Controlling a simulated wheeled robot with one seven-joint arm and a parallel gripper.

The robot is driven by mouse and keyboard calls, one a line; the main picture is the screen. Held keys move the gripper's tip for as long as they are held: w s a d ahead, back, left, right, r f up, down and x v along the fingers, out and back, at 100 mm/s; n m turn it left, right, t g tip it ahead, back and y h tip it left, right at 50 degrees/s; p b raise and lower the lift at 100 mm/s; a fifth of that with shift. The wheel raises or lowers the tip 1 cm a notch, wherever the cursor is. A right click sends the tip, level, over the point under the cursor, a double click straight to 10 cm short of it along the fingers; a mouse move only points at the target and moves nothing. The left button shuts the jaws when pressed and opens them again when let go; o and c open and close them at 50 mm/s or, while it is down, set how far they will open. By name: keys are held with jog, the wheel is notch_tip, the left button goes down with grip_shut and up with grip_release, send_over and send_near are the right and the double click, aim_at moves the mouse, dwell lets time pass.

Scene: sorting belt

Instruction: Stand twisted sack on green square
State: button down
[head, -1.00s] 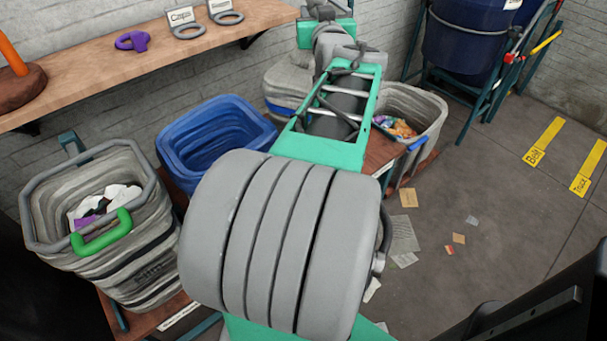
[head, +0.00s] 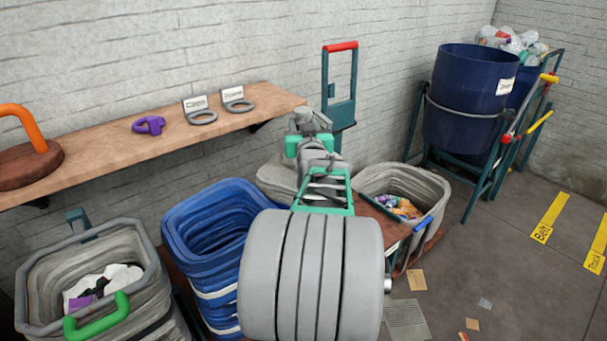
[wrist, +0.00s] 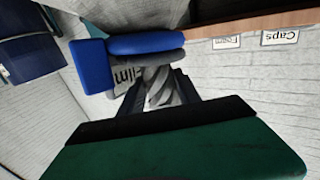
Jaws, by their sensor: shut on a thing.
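My gripper (wrist: 156,92) is shut on the grey twisted sack (wrist: 160,86) in the wrist view, its dark fingers on either side of the twisted neck. A dark grey rounded part and a blue rounded part (wrist: 146,44) sit just beyond the neck; I cannot tell whether they belong to the sack. Part of a plate reading "Film" (wrist: 126,80) shows behind. In the head view my own arm covers the middle, and I cannot make out the gripper's fingers or the sack there. I see no green square in either view.
Below stand a grey bin (head: 50,262) with a green handle, a blue bin (head: 185,240) and another grey bin (head: 432,215).

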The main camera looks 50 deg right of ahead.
notch_tip(320, 180, down, 14)
jog(key=b, duration=0.1)
jog(key=shift+b, duration=0.35)
jog(key=c, duration=1.3)
grip_release()
jog(key=shift+f, duration=0.35)
jog(key=o, duration=0.4)
jog(key=shift+r, duration=0.1)
jog(key=shift+o, duration=0.2)
jog(key=b+v, duration=0.1)
jog(key=v, duration=1.1)
jog(key=shift+r, duration=0.15)
